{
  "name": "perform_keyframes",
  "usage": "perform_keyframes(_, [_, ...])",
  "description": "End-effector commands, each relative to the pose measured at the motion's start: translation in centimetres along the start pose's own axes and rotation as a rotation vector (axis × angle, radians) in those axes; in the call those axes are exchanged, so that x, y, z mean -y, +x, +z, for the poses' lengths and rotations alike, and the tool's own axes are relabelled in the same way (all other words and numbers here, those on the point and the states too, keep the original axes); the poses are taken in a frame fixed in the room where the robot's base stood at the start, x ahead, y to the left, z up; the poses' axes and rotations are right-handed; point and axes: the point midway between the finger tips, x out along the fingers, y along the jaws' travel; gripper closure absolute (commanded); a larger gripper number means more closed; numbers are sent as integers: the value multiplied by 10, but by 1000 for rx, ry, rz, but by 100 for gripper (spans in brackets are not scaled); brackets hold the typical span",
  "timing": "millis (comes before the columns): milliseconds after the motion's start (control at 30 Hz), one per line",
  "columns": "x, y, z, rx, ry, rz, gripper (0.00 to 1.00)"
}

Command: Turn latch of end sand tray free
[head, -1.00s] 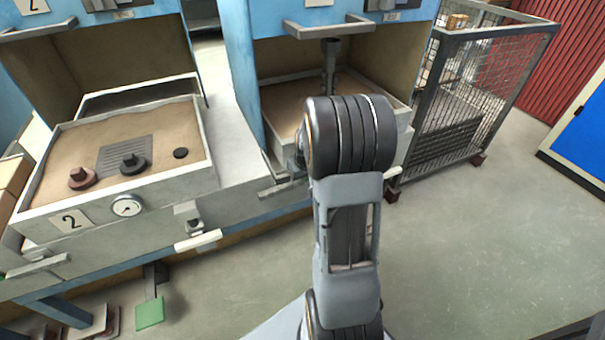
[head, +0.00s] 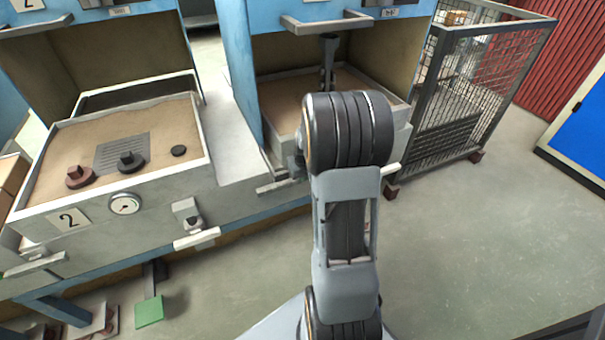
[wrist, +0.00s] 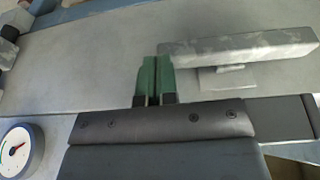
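In the wrist view, a pale grey bar (wrist: 240,47), apparently the latch lever of the end sand tray, lies almost level on a small mount on the grey tray front (wrist: 80,70). My gripper (wrist: 155,62) has two green fingertips close together, with nothing seen between them. The tips are just below the bar's left end; I cannot tell whether they touch it. In the head view, the end tray (head: 398,140) stands behind my arm, which hides my gripper and most of the tray front. A white bar end (head: 390,169) shows right of the arm.
A gauge (wrist: 18,150) is at the lower left in the wrist view. In the head view, tray 2 (head: 150,195) with its own latch bar (head: 197,239) stands left. A wire mesh cage (head: 465,100) stands close on the right. The floor (head: 480,240) at front right is clear.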

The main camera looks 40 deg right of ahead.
Motion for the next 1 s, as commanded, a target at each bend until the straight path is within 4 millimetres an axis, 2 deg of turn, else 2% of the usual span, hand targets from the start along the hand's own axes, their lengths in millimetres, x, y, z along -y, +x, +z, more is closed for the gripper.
perform_keyframes(33, [0, -13, -4, -2, 0, 1, 100])
perform_keyframes(167, [0, -42, -13, -12, -2, 2, 100])
perform_keyframes(500, [-6, -106, -13, -17, -2, 3, 100])
perform_keyframes(700, [-8, -128, -13, -16, -2, 3, 100])
perform_keyframes(1000, [-8, -136, -12, -15, 2, 3, 100])
